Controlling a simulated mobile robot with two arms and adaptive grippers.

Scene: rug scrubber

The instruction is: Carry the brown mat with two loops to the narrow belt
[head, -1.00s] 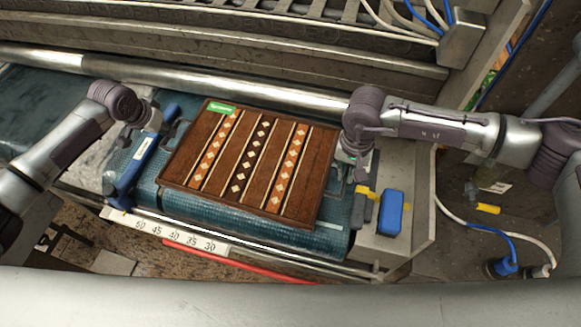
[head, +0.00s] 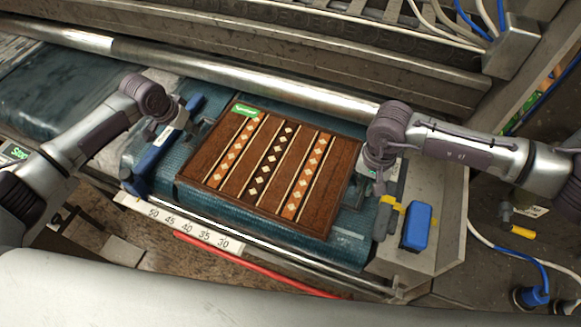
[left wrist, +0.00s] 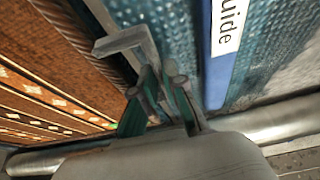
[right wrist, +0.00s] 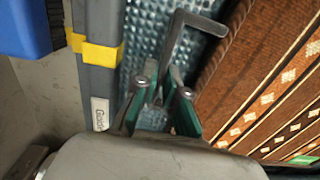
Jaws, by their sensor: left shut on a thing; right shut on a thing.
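The brown mat (head: 228,166) with light diamond stripes and a green label is over the teal belt (head: 345,240), between two side guides. Whether it touches the belt or hangs just above it, I cannot tell. Its grey left loop (left wrist: 130,40) shows in the left wrist view, its right loop (right wrist: 188,18) in the right wrist view. My left gripper (head: 186,122) is at the mat's left side, shut on the left loop. My right gripper (head: 374,178) is at its right side, shut on the right loop. The fingers are partly hidden in the head view.
A blue guide (head: 155,160) stands close left of the mat. A grey guide with yellow clips (head: 388,205) and a blue block (head: 416,228) are close on the right. A metal roller (head: 240,75) runs behind; a scale strip (head: 180,222) lies in front.

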